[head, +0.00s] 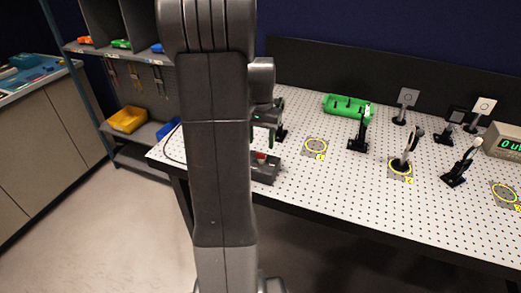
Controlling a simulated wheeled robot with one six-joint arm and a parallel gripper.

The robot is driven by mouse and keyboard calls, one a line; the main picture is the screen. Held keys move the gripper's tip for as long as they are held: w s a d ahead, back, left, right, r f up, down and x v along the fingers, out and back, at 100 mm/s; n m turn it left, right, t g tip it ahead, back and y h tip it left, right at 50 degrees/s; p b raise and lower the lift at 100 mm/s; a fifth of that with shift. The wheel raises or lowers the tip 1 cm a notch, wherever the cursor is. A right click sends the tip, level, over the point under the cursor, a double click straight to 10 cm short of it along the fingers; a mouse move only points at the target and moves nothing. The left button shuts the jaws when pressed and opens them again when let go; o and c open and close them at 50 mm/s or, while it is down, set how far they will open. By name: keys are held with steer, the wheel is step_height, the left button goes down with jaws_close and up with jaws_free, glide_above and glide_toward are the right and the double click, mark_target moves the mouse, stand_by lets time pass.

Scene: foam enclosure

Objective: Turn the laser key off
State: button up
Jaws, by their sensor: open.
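A small dark grey box with a red part on top (264,167), which looks like the laser's control box, sits on the near left part of the perforated table. Its left side is hidden behind my arm, and I cannot make out the key or its position. My gripper (268,128) shows only in part at the right edge of my arm, dark with small green marks, above and behind the box. It is open and I see nothing held in it. I cannot tell its exact gap to the box.
The perforated white table (330,195) carries several black post mounts, such as one mount (358,143), and yellow ring marks. A green tray (346,106) lies at the back. A display unit (505,143) stands at the right. Shelves with a yellow bin (127,119) stand left.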

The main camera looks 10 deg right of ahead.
mark_target(261, 157)
steer(key=shift+f, duration=2.65)
steer(key=c, duration=1)
